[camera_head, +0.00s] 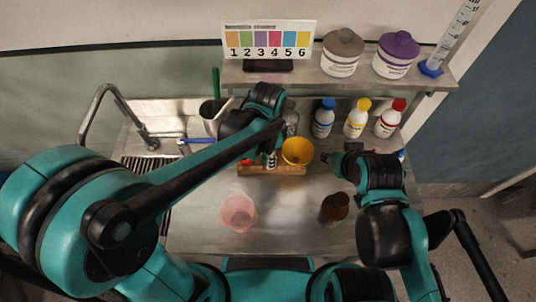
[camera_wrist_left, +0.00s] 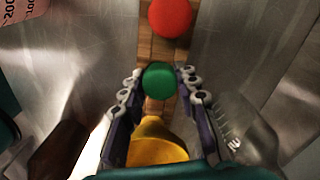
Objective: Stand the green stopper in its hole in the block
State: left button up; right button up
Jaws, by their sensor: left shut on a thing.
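My left gripper (camera_wrist_left: 159,84) is shut on the green stopper (camera_wrist_left: 158,79), with one finger on each side. The stopper is over the wooden block (camera_wrist_left: 155,50) in the left wrist view; whether it hangs above its hole or sits in it cannot be told. In the head view the block (camera_head: 285,170) lies under my left gripper (camera_head: 268,157), and the green stopper cannot be made out. A red stopper (camera_wrist_left: 170,16) stands on the block farther along; it also shows in the head view (camera_head: 246,162). My right gripper (camera_head: 338,157) is right of the block; its jaws are unclear.
A yellow vessel (camera_head: 297,151) stands close to the block's right end, with clear glassware (camera_wrist_left: 240,130) behind. A pink beaker (camera_head: 238,212) and a brown vessel (camera_head: 334,208) stand in front, with bare bench between. Several bottles (camera_head: 357,118) line the back under the shelf.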

pick_arm(q)
jog(key=o, duration=1)
jog(key=shift+c, duration=0.2)
notch_tip(320, 180, up, 12)
